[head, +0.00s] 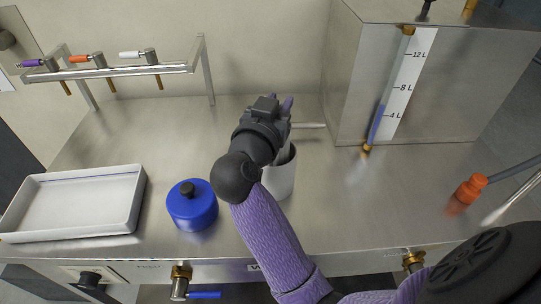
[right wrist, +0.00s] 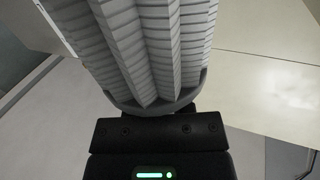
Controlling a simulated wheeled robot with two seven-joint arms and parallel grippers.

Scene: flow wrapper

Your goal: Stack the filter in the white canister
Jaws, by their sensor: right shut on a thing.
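My right gripper (head: 284,106) is over the white canister (head: 281,178) in the head view, with my wrist and forearm covering much of the canister's left side and opening. It is shut on the filter, a light grey pleated cartridge with a darker grey end cap. The filter fills the upper middle of the right wrist view (right wrist: 150,50). In the head view the filter is hidden behind my wrist, so I cannot tell whether it is inside the canister or above it. The canister stands upright on the steel counter. My left gripper is not in view.
A blue lidded pot (head: 192,207) stands left of the canister, and a white tray (head: 72,233) lies further left. A steel pipe rail (head: 120,73) with valves is at the back left. A steel tank (head: 345,85) with a level gauge stands back right. An orange-capped fitting (head: 470,188) lies right.

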